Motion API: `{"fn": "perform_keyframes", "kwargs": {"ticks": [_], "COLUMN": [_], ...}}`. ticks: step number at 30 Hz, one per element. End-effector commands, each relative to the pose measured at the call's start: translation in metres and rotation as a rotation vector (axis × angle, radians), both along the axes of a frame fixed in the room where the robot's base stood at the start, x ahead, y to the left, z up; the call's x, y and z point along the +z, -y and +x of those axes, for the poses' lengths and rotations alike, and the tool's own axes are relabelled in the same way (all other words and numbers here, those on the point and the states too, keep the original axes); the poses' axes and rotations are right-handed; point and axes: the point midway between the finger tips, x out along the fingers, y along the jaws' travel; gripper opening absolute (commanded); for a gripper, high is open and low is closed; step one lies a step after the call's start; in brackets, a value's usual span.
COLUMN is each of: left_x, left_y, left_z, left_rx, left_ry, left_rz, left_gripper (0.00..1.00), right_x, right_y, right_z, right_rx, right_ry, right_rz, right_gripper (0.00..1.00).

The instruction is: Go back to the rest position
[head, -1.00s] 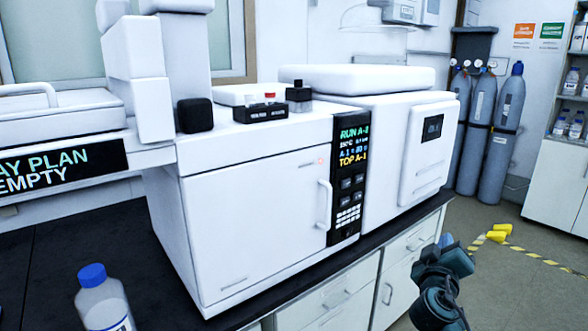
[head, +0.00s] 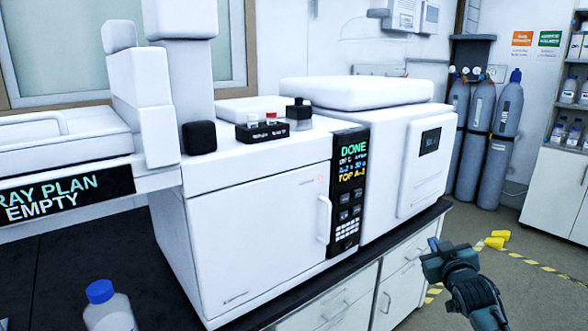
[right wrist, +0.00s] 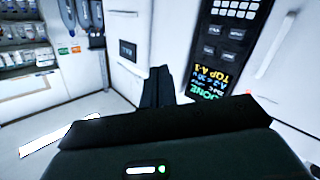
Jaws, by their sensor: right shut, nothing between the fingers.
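My right gripper (head: 434,245) is shut and empty. It is in the air in front of the bench drawers, at the lower right of the head view, apart from the instrument. In the right wrist view its dark fingers (right wrist: 156,88) are together, with nothing between them. The white chromatography instrument (head: 255,225) stands on the bench, its door closed. Its display (head: 352,165) reads DONE in green and TOP A-1 in yellow; it also shows upside down in the right wrist view (right wrist: 215,78). My left gripper is not in view.
A small black rack (head: 262,131) with vials and a black block (head: 298,113) sit on the instrument. A blue-capped bottle (head: 108,308) stands on the dark bench (head: 60,255). Gas cylinders (head: 505,125) stand behind at right. Floor right of the bench is mostly free.

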Motion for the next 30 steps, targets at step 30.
{"fn": "perform_keyframes", "kwargs": {"ticks": [30], "left_x": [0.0], "left_y": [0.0], "left_z": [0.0], "left_rx": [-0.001], "left_ry": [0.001], "left_rz": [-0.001], "left_gripper": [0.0], "right_x": [-0.227], "right_y": [-0.195], "right_z": [-0.38], "right_rx": [0.243], "right_ry": [-0.525], "right_rz": [0.308], "right_gripper": [0.0]}}
